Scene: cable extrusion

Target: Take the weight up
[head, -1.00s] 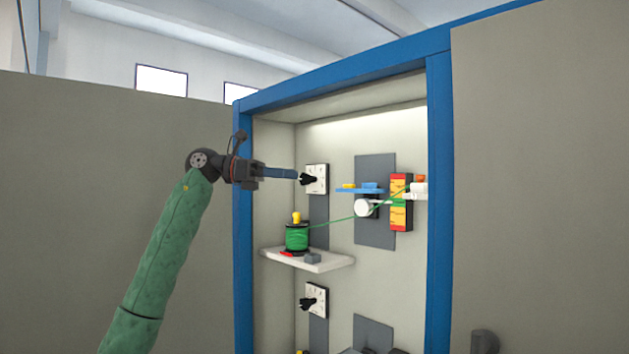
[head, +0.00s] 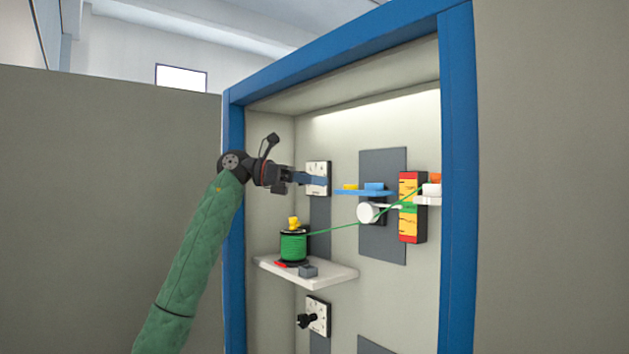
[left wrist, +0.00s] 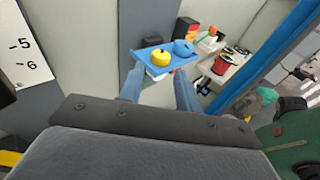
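A blue shelf (head: 363,193) on the cabinet's back wall carries a small yellow weight (head: 350,187) and a blue weight (head: 374,187). Which one the task means I cannot tell. In the left wrist view the yellow weight (left wrist: 161,54) and blue weight (left wrist: 184,48) sit side by side on the blue shelf (left wrist: 150,57), beyond my fingertips. My left gripper (head: 322,182) reaches into the cabinet, left of the shelf and in front of a white dial plate (head: 315,168). Its blue fingers (left wrist: 159,78) are apart and empty. My right gripper is out of view.
The blue cabinet frame (head: 458,180) bounds the right side.

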